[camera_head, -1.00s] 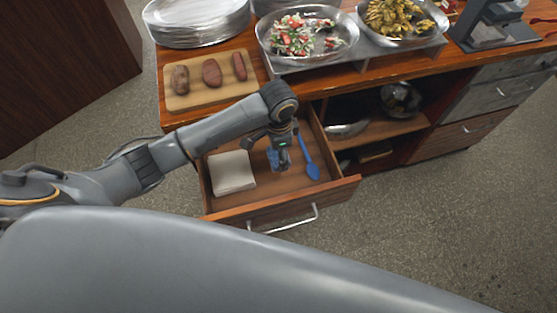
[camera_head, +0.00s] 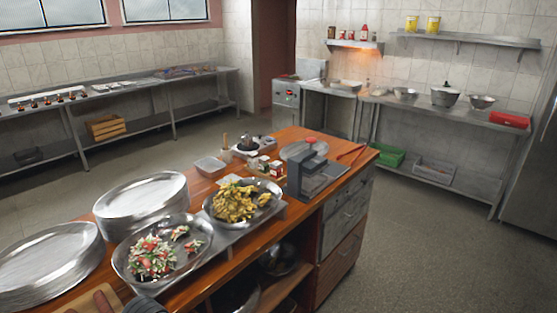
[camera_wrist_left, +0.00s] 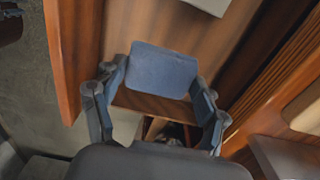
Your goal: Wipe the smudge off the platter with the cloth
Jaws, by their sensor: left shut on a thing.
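My left gripper (camera_wrist_left: 160,82) shows in the left wrist view, shut on a blue-grey cloth (camera_wrist_left: 163,68) that spans between its fingers. In the head view, one round metal platter (camera_head: 128,262) carries a red, green and white salad, and another (camera_head: 212,208) carries golden fried pieces. A further platter (camera_head: 303,150) lies at the far end of the counter. I cannot make out a smudge on any of them.
Stacks of metal plates (camera_head: 142,196) stand at the counter's left. A wooden board (camera_head: 85,304) is at the bottom edge. A grey and black device (camera_head: 308,178) stands beside the fried food. The floor to the right is clear.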

